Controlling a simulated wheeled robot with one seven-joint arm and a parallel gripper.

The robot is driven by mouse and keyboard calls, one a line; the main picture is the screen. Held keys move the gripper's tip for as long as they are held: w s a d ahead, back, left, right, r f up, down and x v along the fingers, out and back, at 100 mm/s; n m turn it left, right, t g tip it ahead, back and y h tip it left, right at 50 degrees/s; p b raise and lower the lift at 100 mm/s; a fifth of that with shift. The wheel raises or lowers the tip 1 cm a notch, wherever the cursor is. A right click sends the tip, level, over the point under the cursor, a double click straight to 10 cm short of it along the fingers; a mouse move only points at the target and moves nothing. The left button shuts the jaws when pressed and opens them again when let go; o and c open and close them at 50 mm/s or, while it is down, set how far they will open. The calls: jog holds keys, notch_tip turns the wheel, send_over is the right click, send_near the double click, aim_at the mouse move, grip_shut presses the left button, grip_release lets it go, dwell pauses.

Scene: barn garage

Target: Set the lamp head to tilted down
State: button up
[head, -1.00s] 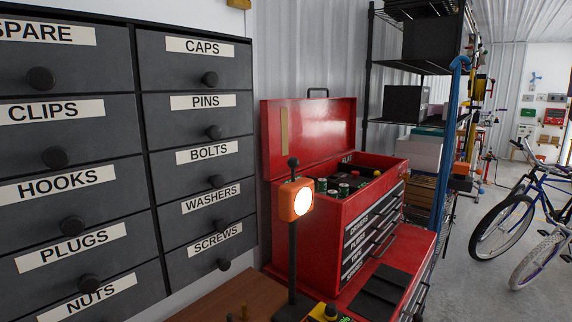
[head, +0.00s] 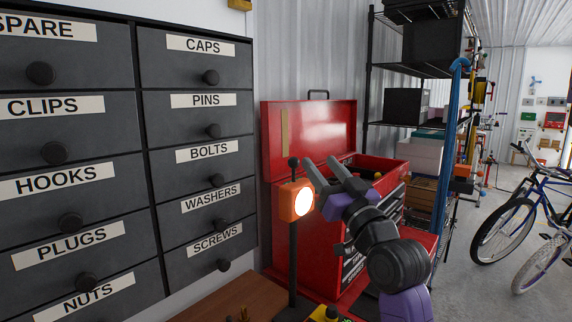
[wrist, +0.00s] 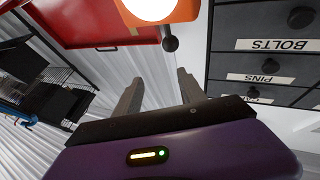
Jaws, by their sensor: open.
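The lamp has an orange box-shaped head (head: 290,203) with a bright round face turned to the right and toward me. A dark knob (head: 294,162) stands up from the head, and a thin dark post (head: 292,262) holds it above a wooden surface. In the wrist view the lamp head (wrist: 183,10) is at the top edge, with its knob (wrist: 170,44) just beyond the fingertips. My gripper (head: 321,168) is open and empty, just right of the knob and above the head's right side. It also shows in the wrist view (wrist: 158,88). I see no clear contact.
A grey drawer cabinet (head: 147,150) with knobs and labels fills the left. A red toolbox (head: 309,135) with its lid raised stands behind the lamp and my arm. A brown wooden surface (head: 215,302) lies below. Bicycles (head: 515,225) stand on the floor at right.

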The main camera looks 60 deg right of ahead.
aim_at(298, 165)
notch_tip(298, 165, up, 5)
jog(key=w+d+n+y, duration=0.2)
jog(key=n+y, duration=0.2)
jog(key=f, duration=0.1)
jog(key=w+a+f+g+y, duration=0.1)
jog(key=f, duration=0.1)
jog(key=f+n+g+y, duration=0.1)
jog(key=shift+w+a+f, duration=0.3)
jog(key=shift+w, duration=0.1)
jog(key=shift+f, duration=0.35)
jog(key=shift+w+f+g+y, duration=0.2)
jog(key=shift+g+y, duration=0.1)
jog(key=p+x, duration=0.2)
jog(key=x, duration=0.5)
jog(key=shift+w, duration=0.25)
jog(key=shift+d, duration=0.1)
grip_shut()
